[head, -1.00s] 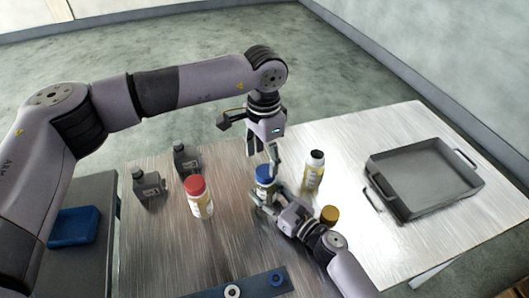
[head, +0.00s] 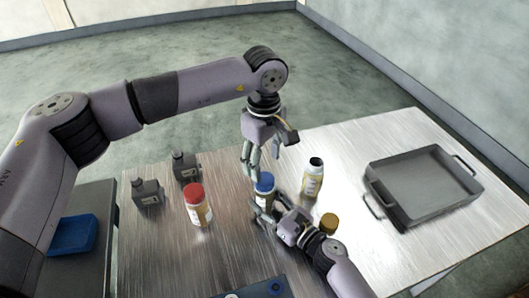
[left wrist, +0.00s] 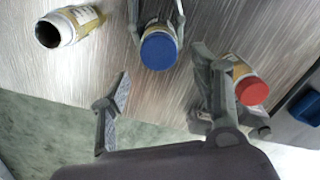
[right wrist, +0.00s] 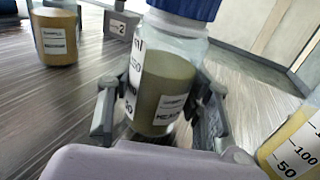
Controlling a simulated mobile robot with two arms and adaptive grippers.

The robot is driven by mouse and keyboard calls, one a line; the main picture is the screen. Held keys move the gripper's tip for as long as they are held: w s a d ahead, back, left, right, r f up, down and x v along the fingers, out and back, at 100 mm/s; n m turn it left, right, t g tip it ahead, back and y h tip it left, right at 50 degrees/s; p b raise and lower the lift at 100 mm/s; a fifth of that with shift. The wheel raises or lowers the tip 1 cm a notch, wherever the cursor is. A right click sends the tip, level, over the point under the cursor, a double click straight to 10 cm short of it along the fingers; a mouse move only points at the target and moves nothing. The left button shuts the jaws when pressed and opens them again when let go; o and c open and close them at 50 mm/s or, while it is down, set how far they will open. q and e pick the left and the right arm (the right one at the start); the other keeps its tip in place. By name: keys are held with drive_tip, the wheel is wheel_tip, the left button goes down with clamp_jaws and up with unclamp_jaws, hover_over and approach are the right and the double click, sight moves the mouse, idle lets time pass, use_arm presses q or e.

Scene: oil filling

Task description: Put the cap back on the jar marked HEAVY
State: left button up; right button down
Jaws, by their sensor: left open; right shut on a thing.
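A jar with a blue cap (head: 264,183) stands upright on the table. My right gripper (head: 262,208) is shut around its body. In the right wrist view the held jar (right wrist: 165,85) shows yellowish oil and a label that seems to start with HE, partly hidden by a finger. The blue cap (right wrist: 185,6) sits on its top; how tight it is I cannot tell. My left gripper (head: 258,168) is open just above the cap and points down at it. In the left wrist view the blue cap (left wrist: 158,50) lies between the open fingers, apart from them.
A jar without a cap (head: 313,178) stands to the right, and a yellow cap (head: 329,221) is near my right arm. A grey tray (head: 425,185) fills the right side.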

sight(264, 178)
use_arm(q)
drive_tip(key=n, duration=0.4)
drive_tip(key=shift+r, duration=0.15)
drive_tip(key=n, duration=0.4)
drive_tip(key=shift+r, duration=0.1)
drive_tip(key=n, duration=0.5)
drive_tip(key=shift+r+n, duration=0.2)
drive_tip(key=shift+n, duration=0.1)
drive_tip(key=n, duration=0.5)
drive_tip(key=shift+r+n, duration=0.2)
drive_tip(key=shift+n, duration=0.2)
drive_tip(key=n, duration=0.6)
drive_tip(key=shift+r, duration=0.2)
drive_tip(key=shift+f, duration=4.05)
